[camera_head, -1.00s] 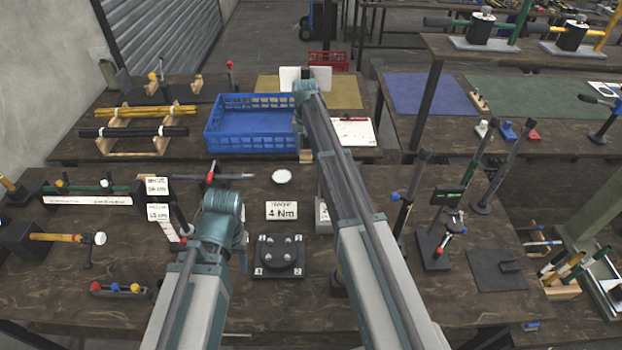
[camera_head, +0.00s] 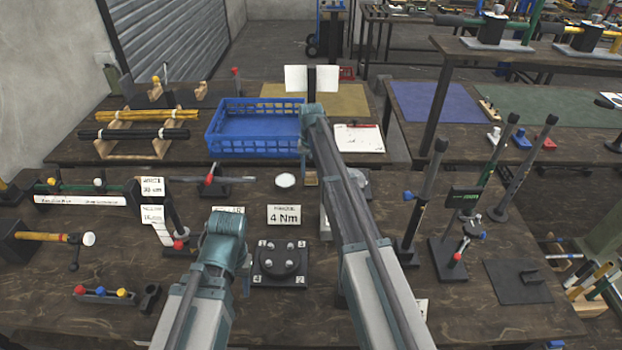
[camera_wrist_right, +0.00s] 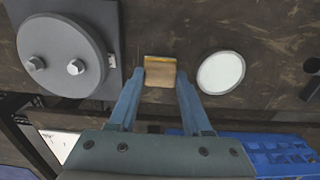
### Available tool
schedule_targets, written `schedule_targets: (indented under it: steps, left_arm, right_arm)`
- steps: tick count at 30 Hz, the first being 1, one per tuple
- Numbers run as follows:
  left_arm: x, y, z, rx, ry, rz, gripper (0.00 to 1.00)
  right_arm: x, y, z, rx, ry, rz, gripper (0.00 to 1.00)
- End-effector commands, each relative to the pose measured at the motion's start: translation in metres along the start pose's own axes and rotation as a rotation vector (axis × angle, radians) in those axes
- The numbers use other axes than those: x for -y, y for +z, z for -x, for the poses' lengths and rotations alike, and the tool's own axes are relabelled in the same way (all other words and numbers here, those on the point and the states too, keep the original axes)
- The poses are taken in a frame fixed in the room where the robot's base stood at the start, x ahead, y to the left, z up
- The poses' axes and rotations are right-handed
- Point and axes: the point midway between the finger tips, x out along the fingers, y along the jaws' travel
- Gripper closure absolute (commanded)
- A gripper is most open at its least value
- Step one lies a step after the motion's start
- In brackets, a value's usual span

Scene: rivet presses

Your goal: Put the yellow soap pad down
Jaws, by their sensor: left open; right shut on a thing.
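The yellow soap pad (camera_wrist_right: 160,72) is a small tan-yellow block between the fingertips of my right gripper (camera_wrist_right: 160,82) in the right wrist view. The gripper is shut on it, above the dark wooden bench; the gap below is hard to judge. In the head view the pad (camera_head: 311,179) shows just under my right wrist, right of a white round disc (camera_head: 285,180). My right fingers are mostly hidden there. My left gripper (camera_head: 240,275) is open and empty low in the head view, mostly hidden behind its own wrist.
A blue crate (camera_head: 255,146) stands behind, on the back bench. A dark round fixture (camera_head: 281,262) and a "4 Nm" card (camera_head: 284,215) are in front of the disc. A grey round plate with two bolts (camera_wrist_right: 62,58) is beside the pad in the wrist view. Upright tools stand at right.

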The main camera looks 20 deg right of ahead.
Motion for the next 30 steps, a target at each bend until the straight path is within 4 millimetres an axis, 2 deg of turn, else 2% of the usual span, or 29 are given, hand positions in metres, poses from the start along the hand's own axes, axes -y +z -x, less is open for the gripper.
schedule_targets:
  steps: [1, 14, 15, 19, 30]
  left_arm:
    - [-0.0009, -0.0006, -0.0094, 0.000, 0.000, 0.000, 0.50]
    - [-0.0012, -0.0007, -0.0123, 0.000, 0.000, 0.000, 0.50]
    - [-0.0010, -0.0006, -0.0104, 0.000, 0.000, 0.000, 0.50]
    - [-0.0010, -0.0006, -0.0102, 0.000, 0.000, 0.000, 0.50]
    - [-0.0008, -0.0005, -0.0084, 0.000, 0.000, 0.000, 0.50]
  right_arm:
    - [0.0000, 0.0000, -0.0095, 0.000, 0.000, 0.000, 0.96]
    - [0.0000, 0.0000, -0.0124, 0.000, 0.000, 0.000, 0.96]
    - [0.0000, 0.0000, -0.0104, 0.000, 0.000, 0.000, 0.44]
    - [0.0000, 0.0000, -0.0103, 0.000, 0.000, 0.000, 0.21]
    - [0.0000, 0.0000, -0.0085, 0.000, 0.000, 0.000, 0.21]
